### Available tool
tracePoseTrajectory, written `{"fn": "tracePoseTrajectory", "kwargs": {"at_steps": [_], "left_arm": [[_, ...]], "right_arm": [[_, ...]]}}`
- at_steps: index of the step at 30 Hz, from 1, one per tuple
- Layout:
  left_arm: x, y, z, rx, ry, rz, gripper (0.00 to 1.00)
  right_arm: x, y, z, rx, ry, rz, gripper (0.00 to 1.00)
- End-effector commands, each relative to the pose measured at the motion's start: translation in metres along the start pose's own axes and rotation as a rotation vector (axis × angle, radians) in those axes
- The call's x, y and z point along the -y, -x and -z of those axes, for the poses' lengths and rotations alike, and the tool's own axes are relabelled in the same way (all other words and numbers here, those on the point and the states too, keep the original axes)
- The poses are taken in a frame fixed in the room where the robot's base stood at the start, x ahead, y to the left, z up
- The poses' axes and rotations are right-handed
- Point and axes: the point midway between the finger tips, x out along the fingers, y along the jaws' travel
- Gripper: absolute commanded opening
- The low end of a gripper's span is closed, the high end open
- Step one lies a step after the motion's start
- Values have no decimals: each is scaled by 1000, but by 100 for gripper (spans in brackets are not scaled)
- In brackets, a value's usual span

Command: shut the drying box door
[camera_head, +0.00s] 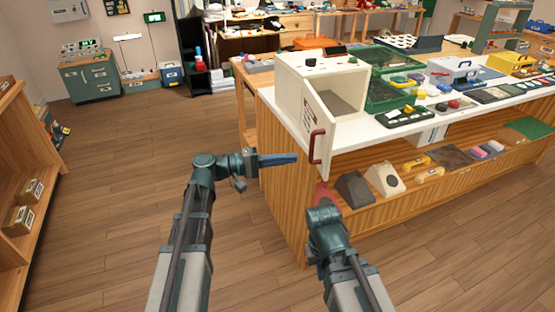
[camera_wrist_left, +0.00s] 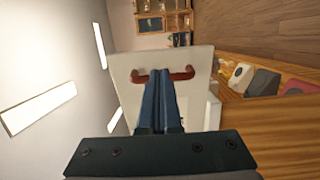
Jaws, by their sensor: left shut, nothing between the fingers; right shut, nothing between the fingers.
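The cream drying box (camera_head: 292,88) stands on the near left corner of the white counter. Its door (camera_head: 324,112) is open, swung out toward me, with a red handle (camera_head: 316,148) on it. My left gripper (camera_head: 296,158) has blue fingers, shut and empty, just left of the handle in the head view. In the left wrist view, its fingertips (camera_wrist_left: 160,73) overlap the middle of the red handle (camera_wrist_left: 184,75) on the door (camera_wrist_left: 122,72); contact cannot be told.
The white counter (camera_head: 352,132) holds green trays (camera_head: 385,93) and several small parts right of the box. A shelf below it bears grey and cream phone housings (camera_head: 384,179). Wooden shelving (camera_head: 18,180) stands at far left. The floor between is clear.

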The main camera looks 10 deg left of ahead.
Motion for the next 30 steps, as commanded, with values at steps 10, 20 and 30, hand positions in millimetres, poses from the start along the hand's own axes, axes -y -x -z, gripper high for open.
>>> {"fn": "tracePoseTrajectory", "kwargs": {"at_steps": [10, 20, 30], "left_arm": [[0, -64, 0, 2, 0, 1, 0], [0, -84, 0, 0, 0, 1, 0], [0, -85, 0, -1, 0, 1, 0]], "right_arm": [[0, 0, 0, 0, 0, 0, 0], [0, 0, 0, 0, 0, 0, 0], [0, 0, 0, 0, 0, 0, 0]]}}
